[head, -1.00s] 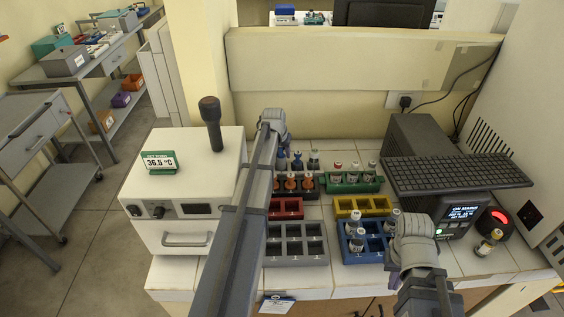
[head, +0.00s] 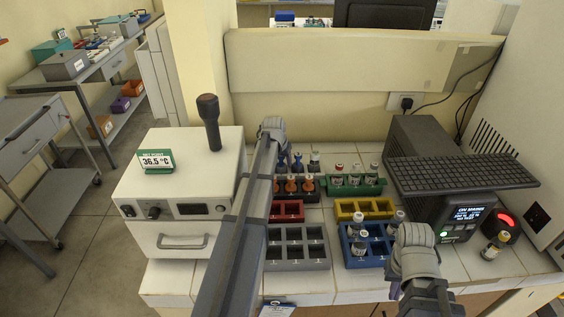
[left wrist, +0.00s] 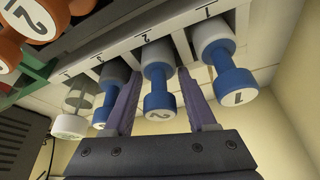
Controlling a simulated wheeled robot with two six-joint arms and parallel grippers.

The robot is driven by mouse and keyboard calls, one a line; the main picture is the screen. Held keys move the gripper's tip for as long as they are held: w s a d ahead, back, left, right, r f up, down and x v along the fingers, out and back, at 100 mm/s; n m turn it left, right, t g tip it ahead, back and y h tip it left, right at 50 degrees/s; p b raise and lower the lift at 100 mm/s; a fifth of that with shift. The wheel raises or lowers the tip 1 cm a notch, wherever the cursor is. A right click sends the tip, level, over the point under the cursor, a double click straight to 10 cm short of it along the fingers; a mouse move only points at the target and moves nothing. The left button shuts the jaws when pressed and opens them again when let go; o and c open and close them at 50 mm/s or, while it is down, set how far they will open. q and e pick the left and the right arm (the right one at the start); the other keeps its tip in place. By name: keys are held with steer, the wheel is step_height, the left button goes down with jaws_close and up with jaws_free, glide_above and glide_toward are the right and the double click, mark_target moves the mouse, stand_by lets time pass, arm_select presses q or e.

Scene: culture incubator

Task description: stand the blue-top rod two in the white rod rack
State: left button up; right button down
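The blue-top rod two (left wrist: 160,85) hangs cap-down in the left wrist view, whose picture is upside down. Its blue cap bears a 2 and its grey end meets the white rod rack (left wrist: 90,62). In the head view my left arm hides much of the rack.
A white-capped vial (left wrist: 72,118) is at the rack's other end. Orange-top rods (head: 291,184) stand in front of it, and a green rack (head: 352,186) with vials is to the right. Red, yellow (head: 364,207), grey and blue racks lie nearer. An incubator (head: 178,205) stands left.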

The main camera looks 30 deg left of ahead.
arm_select(q)
steer(key=p+v, duration=1.1)
steer(key=v, duration=0.1)
steer(key=shift+r, duration=0.15)
steer(key=s+d+f+m+g, duration=0.15)
steer(key=s+d, duration=0.25)
steer(key=d, duration=0.7)
steer(key=s+d+m+g, duration=0.15)
steer(key=s+d, duration=0.35)
steer(key=d, duration=0.7)
steer(key=s+d+m+g, duration=0.1)
steer(key=s+d+m, duration=0.2)
steer(key=s+d, duration=1)
steer(key=shift+s+g, duration=0.4)
steer(key=shift+s, duration=0.6)
steer(key=shift+d, duration=0.2)
